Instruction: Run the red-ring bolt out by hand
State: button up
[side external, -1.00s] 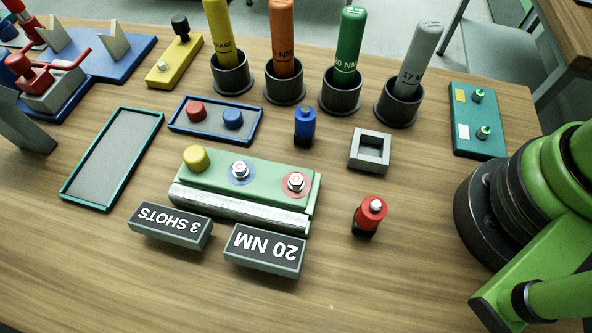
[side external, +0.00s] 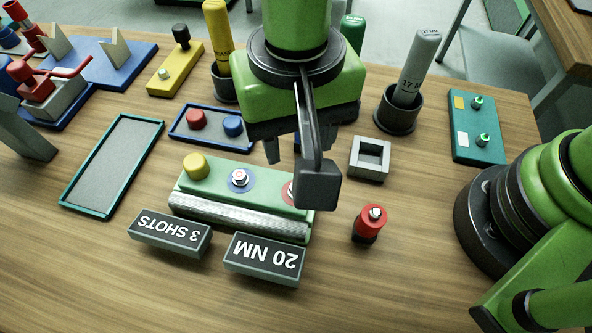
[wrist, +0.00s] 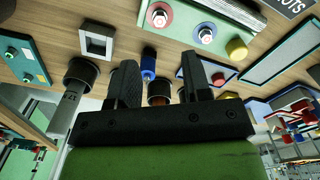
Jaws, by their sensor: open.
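The red-ring bolt (side external: 289,190) sits at the right end of the green block (side external: 214,181). In the side view my gripper's hanging arm hides most of it; the wrist view shows its whole hex head and red ring (wrist: 159,17). The blue-ring bolt (side external: 239,178) sits to its left. My gripper (side external: 298,155) is above and behind the block, fingers apart and empty. In the wrist view the two fingers (wrist: 158,64) stand apart, with the bolt beyond them and touching neither.
A red-collared piece (side external: 370,221) stands right of the block. A square grey holder (side external: 370,158) is behind it. Labels "3 SHOTS" (side external: 169,234) and "20 NM" (side external: 263,260) lie in front. Tool cups (side external: 398,112) stand behind. The teal-rimmed tray (side external: 76,206) is empty.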

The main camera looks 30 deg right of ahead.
notch_tip(320, 180, down, 10)
jog(key=shift+f, duration=0.1)
dwell(0.4)
grip_shut()
